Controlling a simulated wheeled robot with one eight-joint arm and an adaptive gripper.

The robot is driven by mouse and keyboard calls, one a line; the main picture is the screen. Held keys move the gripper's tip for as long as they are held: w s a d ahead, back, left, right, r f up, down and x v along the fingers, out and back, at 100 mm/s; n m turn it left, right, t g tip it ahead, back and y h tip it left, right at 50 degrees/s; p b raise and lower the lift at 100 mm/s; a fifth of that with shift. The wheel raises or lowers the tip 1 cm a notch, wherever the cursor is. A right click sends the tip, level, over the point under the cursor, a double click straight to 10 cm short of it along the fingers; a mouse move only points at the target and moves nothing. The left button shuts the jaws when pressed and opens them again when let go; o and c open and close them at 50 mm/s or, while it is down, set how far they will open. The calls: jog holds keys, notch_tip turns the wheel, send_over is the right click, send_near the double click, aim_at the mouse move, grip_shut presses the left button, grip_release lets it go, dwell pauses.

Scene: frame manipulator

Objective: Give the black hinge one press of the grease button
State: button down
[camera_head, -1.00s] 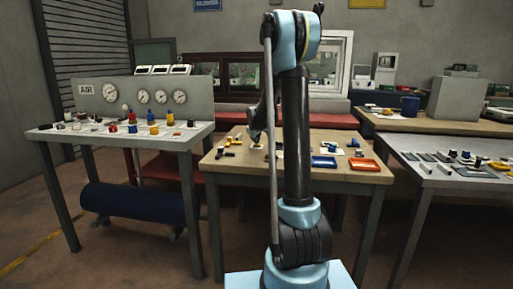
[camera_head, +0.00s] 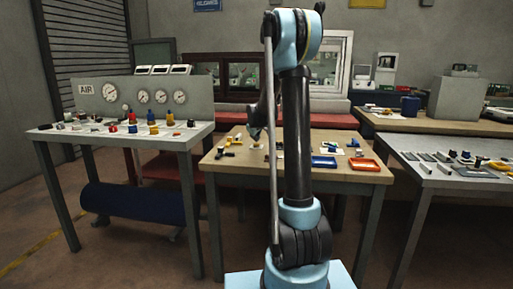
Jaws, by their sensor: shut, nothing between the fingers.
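My gripper (camera_head: 255,133) is partly hidden behind my own arm, above the wooden table (camera_head: 300,173) in the middle. It looks shut, with nothing held. Its tip is over the back left part of that table. I cannot make out a grease button. The area directly behind my arm is hidden.
A grey bench with AIR gauges (camera_head: 145,96) stands left, with several coloured knobs. Another grey bench (camera_head: 450,181) with small parts stands right.

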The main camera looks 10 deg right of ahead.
aim_at(255, 144)
jog(key=shift+r, duration=0.25)
jog(key=shift+r, duration=2.45)
